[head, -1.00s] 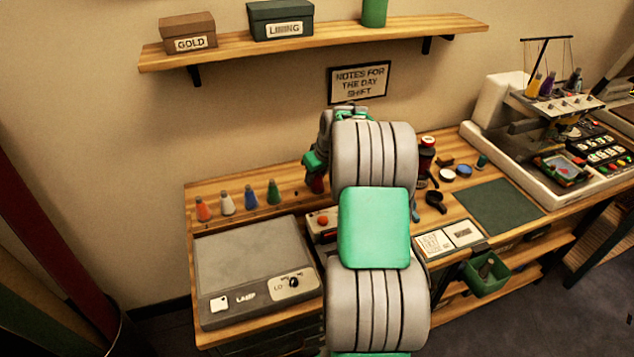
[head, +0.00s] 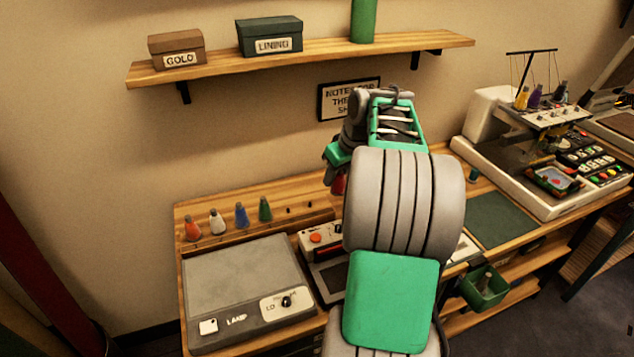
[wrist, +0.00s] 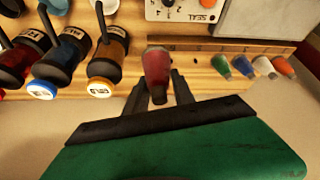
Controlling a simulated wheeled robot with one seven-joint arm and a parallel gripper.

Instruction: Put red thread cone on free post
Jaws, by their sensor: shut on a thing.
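My gripper (wrist: 159,91) is shut on the red thread cone (wrist: 156,68) in the wrist view, with a finger on each side of it. In the head view only a sliver of the red cone (head: 338,185) shows below my gripper (head: 339,170), beside my arm. The wooden thread rack (head: 325,208) carries orange (head: 192,228), white (head: 217,222), blue (head: 241,215) and green (head: 265,209) cones. Small dark spots (head: 288,210) right of the green cone look like bare posts, too small to tell surely. The held cone is apart from the rack.
Several dark labelled bottles (wrist: 108,58) stand close to the held cone in the wrist view. A grey lamp box (head: 240,285) lies before the rack. An embroidery machine (head: 540,125) with cones stands at right. A shelf (head: 330,55) hangs above.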

